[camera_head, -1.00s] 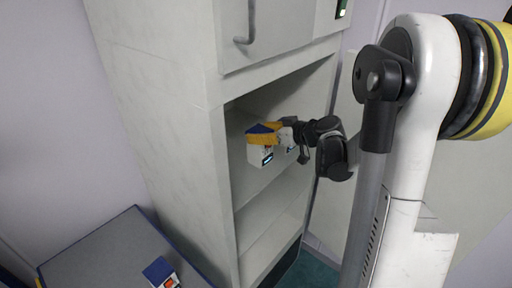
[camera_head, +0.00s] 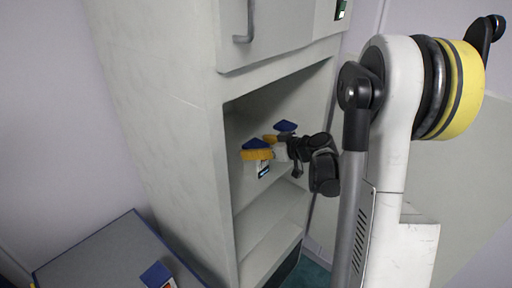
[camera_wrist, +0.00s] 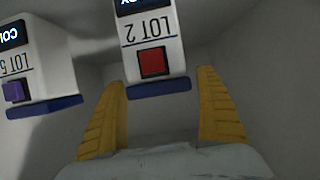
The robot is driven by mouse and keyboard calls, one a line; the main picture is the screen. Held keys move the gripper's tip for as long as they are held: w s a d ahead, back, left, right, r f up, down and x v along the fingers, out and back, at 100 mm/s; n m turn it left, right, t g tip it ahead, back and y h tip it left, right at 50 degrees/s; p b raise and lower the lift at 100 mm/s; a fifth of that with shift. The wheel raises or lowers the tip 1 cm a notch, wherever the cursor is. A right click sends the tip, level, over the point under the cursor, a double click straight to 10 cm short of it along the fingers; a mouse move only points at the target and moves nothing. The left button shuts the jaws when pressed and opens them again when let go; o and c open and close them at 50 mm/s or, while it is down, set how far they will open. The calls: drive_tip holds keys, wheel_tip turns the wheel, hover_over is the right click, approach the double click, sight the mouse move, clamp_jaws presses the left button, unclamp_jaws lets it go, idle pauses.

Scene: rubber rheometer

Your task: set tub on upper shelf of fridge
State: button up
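A white tub with a blue lid, labelled LOT 2 with a red square (camera_wrist: 152,63), is in front of my fingers in the wrist view, upside down in that picture. In the head view, this tub (camera_head: 263,169) is inside the fridge's open upper compartment. My gripper (camera_wrist: 163,78) has its yellow fingers spread, one on each side of the tub's lid, with a narrow gap at the right finger. It also shows in the head view (camera_head: 263,147). Another tub, LOT 5 with a purple square (camera_wrist: 38,65), stands beside it; its blue lid shows in the head view (camera_head: 286,126).
The pale fridge cabinet (camera_head: 160,110) has a lower shelf (camera_head: 265,215) that looks empty. A closed upper door with a handle (camera_head: 243,25) is above the opening. A grey table (camera_head: 100,260) at lower left holds another blue-lidded tub (camera_head: 157,274).

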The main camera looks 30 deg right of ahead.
drive_tip(key=shift+r, duration=0.1)
drive_tip(key=shift+s+r, duration=0.1)
drive_tip(key=shift+r, duration=0.1)
drive_tip(key=p+v, duration=0.1)
drive_tip(key=v, duration=1)
drive_tip(key=shift+s+d+p, duration=0.2)
drive_tip(key=shift+s+p, duration=0.15)
drive_tip(key=shift+p, duration=0.05)
drive_tip(key=shift+r, duration=0.1)
idle(0.4)
